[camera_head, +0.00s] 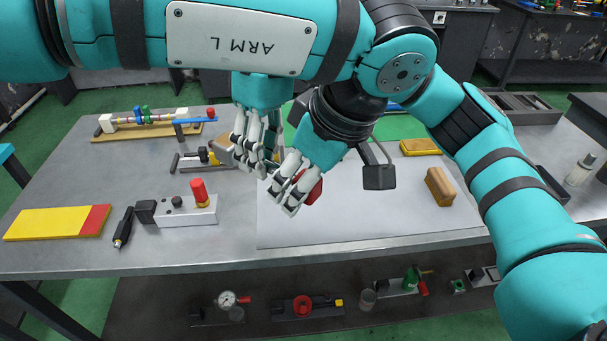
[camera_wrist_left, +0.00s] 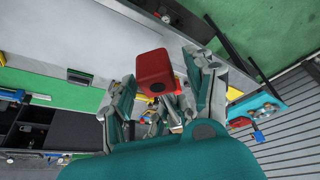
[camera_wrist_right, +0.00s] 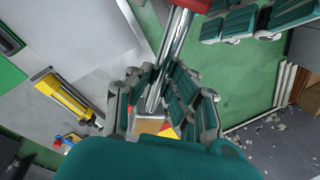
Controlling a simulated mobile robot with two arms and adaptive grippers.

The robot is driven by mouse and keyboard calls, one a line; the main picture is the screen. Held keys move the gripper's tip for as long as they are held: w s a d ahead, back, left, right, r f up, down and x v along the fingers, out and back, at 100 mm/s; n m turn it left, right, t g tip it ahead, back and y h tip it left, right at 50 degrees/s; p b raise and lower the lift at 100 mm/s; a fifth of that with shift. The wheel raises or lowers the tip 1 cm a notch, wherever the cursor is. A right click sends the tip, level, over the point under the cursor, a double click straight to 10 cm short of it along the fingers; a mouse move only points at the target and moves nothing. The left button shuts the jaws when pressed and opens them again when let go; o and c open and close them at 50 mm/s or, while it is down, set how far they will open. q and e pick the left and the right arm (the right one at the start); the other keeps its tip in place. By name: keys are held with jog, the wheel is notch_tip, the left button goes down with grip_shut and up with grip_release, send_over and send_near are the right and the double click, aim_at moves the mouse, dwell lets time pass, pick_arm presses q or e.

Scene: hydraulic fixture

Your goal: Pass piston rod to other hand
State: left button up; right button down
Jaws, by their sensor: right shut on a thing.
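The piston rod (camera_wrist_right: 165,50) is a shiny metal bar with a red block (camera_wrist_left: 155,70) at one end. My right gripper (camera_head: 258,150), the upper one, is shut on the metal bar; it also shows in the right wrist view (camera_wrist_right: 160,95). My left gripper (camera_head: 291,190) is just below and right of it, over the white mat. In the left wrist view my left gripper (camera_wrist_left: 162,92) has its fingers apart on both sides of the red block. Contact there is unclear. In the head view the left fingers and hand hide most of the rod.
The grey table (camera_head: 110,180) carries a white mat (camera_head: 390,215), a yellow-red board (camera_head: 55,223), a grey fixture with a red knob (camera_head: 187,210) and a wooden block (camera_head: 440,187). A brown-grey block (camera_head: 222,150) shows beside the right fingers. The front right mat is clear.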

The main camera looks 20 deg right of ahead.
pick_arm(q)
grip_shut()
pick_arm(e)
jog(key=c, duration=1.2)
grip_release()
